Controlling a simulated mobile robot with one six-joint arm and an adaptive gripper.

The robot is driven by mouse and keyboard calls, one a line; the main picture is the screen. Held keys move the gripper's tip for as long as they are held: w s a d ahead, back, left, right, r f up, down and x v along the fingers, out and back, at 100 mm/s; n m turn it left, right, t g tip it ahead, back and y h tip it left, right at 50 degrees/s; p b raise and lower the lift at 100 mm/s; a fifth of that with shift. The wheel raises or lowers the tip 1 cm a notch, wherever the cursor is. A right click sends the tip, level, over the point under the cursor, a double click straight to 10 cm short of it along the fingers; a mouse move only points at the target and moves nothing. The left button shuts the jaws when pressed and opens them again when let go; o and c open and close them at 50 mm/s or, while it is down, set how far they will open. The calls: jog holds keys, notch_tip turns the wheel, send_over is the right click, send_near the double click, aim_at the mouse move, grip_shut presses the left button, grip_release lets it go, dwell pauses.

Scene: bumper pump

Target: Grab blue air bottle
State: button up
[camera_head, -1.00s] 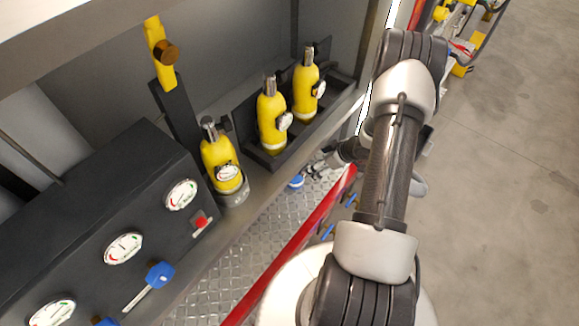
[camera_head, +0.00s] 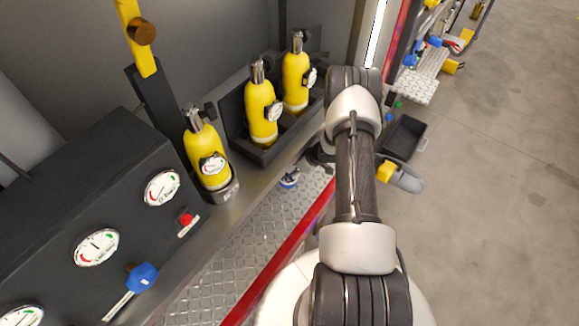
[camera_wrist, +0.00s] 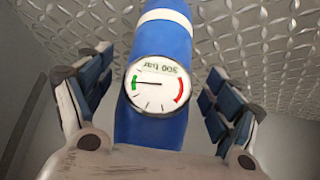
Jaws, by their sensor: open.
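The blue air bottle (camera_wrist: 165,50) has a white band and a round white gauge marked 300 bar. It fills the middle of the wrist view, against silver tread plate. My gripper (camera_wrist: 158,78) is open, with one finger to the left and one to the right of the bottle. Gaps show between the bottle and both fingers, so it is not gripped. In the head view only a small blue part of the bottle (camera_head: 290,180) shows beside my gripper (camera_head: 315,165); the arm and the shelf edge hide the rest.
Yellow bottles (camera_head: 262,108) with gauges stand on the shelf left of my arm; the nearest yellow bottle (camera_head: 206,150) is at its edge. A dark panel (camera_head: 70,190) with gauges is at the left. A red edge strip (camera_head: 295,235) borders the tread plate. Open floor lies right.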

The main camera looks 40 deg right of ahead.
jog(key=shift+x, duration=0.9)
jog(key=shift+c, duration=0.2)
grip_shut()
jog(key=shift+w+r, duration=0.1)
dwell(0.3)
